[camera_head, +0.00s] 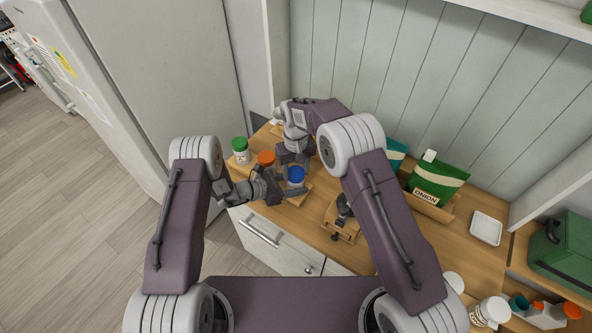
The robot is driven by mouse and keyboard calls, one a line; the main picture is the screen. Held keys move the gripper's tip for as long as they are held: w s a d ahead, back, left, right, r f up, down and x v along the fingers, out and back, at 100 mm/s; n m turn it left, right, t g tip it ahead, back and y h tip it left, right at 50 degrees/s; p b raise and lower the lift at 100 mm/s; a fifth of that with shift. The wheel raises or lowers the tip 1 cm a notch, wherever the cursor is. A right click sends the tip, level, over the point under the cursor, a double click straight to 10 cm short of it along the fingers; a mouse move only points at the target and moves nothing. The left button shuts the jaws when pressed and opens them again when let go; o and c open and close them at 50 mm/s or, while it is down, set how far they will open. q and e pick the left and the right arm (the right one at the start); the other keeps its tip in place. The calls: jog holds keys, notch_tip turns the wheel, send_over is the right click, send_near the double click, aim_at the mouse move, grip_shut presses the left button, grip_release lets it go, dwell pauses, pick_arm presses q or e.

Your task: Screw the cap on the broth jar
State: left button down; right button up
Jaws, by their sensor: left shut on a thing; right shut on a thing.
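A small jar (296,185) with a blue cap (297,174) is at the front of the wooden counter. It appears upright. My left gripper (292,190) comes in from the left, low, and is shut on the jar body. My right gripper (295,160) reaches down from above and behind and is shut on the blue cap. The fingers hide parts of the cap and jar, so I cannot tell how the cap sits on the rim. No label on this jar is readable.
A green-capped jar (240,151) and an orange-capped jar (266,158) stand to the left. A wooden stand (341,222) is to the right. Farther right are a green bag (437,181) in a wooden holder and a white dish (486,228). Counter between is bare.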

jog(key=m, duration=1.4)
jog(key=o, duration=1.6)
jog(key=shift+o, duration=0.2)
jog(key=shift+r, duration=0.1)
notch_tip(320, 180, up, 12)
